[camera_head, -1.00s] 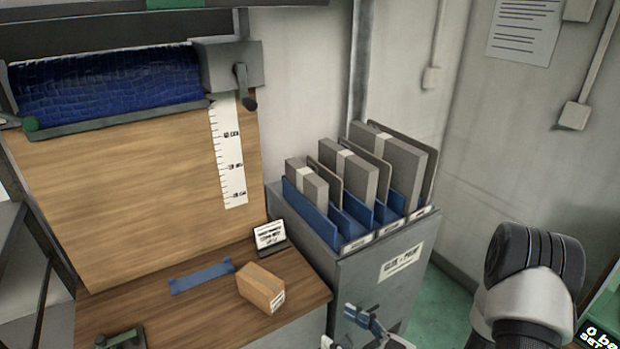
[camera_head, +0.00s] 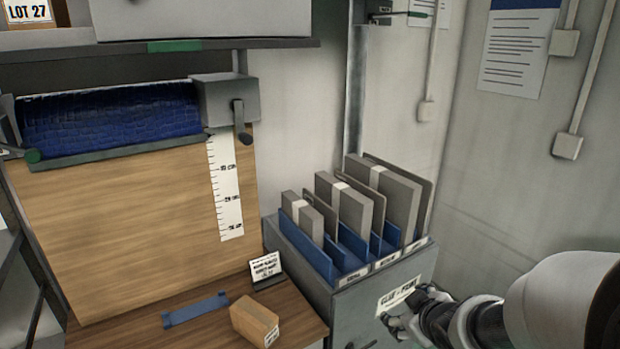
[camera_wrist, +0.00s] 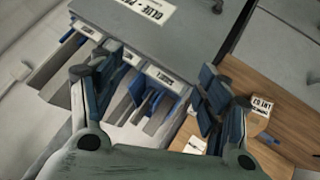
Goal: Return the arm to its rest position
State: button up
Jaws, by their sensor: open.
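My gripper (camera_head: 402,312) is in front of the cabinet's labelled face in the head view, with the arm reaching in from the lower right. In the wrist view its two dark fingers (camera_wrist: 155,88) stand wide apart with nothing held between them. The fingertips are hard to make out in the head view.
A grey cabinet (camera_head: 365,310) has blue slots holding several grey panels (camera_head: 352,210). Left of it, a wooden bench carries a cardboard box (camera_head: 254,320), a blue strip (camera_head: 195,309) and a small sign (camera_head: 267,268). The wall at right is bare below its poster and conduits.

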jog(key=s+r+m+g+h, duration=0.1)
jog(key=s+r+m+h, duration=0.15)
jog(key=s+r, duration=0.3)
jog(key=s+a+r+m+g+y, duration=0.1)
jog(key=s+a+m+g, duration=0.1)
jog(key=s, duration=0.8)
jog(key=s+a+r+m+g+y, duration=0.1)
jog(key=s+a, duration=0.3)
jog(key=s, duration=0.6)
jog(key=shift+a+r+m+g+y, duration=0.3)
jog(key=shift+r+m+g+y, duration=0.15)
jog(key=shift+m, duration=0.2)
jog(key=shift+c, duration=0.3)
